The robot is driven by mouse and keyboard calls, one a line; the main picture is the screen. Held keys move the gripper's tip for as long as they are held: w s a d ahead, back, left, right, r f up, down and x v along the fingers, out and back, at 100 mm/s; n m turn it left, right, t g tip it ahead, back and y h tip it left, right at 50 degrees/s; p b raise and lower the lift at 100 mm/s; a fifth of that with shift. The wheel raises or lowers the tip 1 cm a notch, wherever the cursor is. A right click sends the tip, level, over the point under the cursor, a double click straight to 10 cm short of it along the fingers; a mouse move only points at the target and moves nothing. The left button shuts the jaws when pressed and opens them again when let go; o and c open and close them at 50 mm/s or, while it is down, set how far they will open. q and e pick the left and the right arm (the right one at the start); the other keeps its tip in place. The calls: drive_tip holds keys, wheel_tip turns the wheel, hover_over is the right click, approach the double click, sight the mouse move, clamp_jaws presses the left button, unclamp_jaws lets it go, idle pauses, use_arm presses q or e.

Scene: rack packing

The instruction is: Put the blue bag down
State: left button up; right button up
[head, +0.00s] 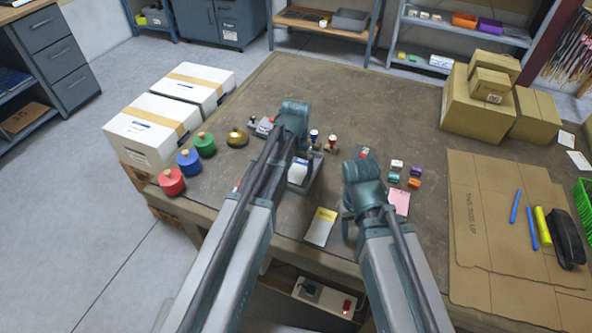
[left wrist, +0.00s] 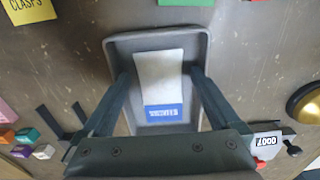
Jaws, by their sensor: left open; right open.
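The blue bag (left wrist: 160,80), a pale pouch with a blue printed band, lies flat in a grey tray (left wrist: 118,44) on the table. In the head view the bag (head: 299,170) is partly hidden by my left arm. My left gripper (left wrist: 158,76) is open above the tray, with one finger on each side of the bag and gaps between. I cannot tell how high the fingers are. My right gripper (head: 362,160) is open and empty over the table, to the right of the tray.
A yellow-topped card (head: 322,226) lies near the front edge. Red, blue and green round weights (head: 189,160) and a brass dome (head: 237,138) stand left. Small coloured blocks (head: 415,176) and a pink card (head: 398,202) lie right. Boxes (head: 480,105) stand back right. The far table middle is clear.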

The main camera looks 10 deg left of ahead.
sight(296, 173)
drive_tip(key=shift+r, duration=0.1)
use_arm(q)
wheel_tip(296, 173, up, 12)
drive_tip(key=p, duration=1.2)
drive_tip(key=s+d, duration=0.3)
drive_tip(key=s, duration=0.5)
drive_tip(key=s+d+m+y, duration=0.1)
drive_tip(key=s+d, duration=0.3)
drive_tip(key=s, duration=0.5)
drive_tip(key=shift+r+m, duration=0.2)
drive_tip(key=shift+m, duration=0.1)
use_arm(e)
wheel_tip(296, 173, up, 12)
use_arm(q)
drive_tip(key=shift+s+d, duration=0.1)
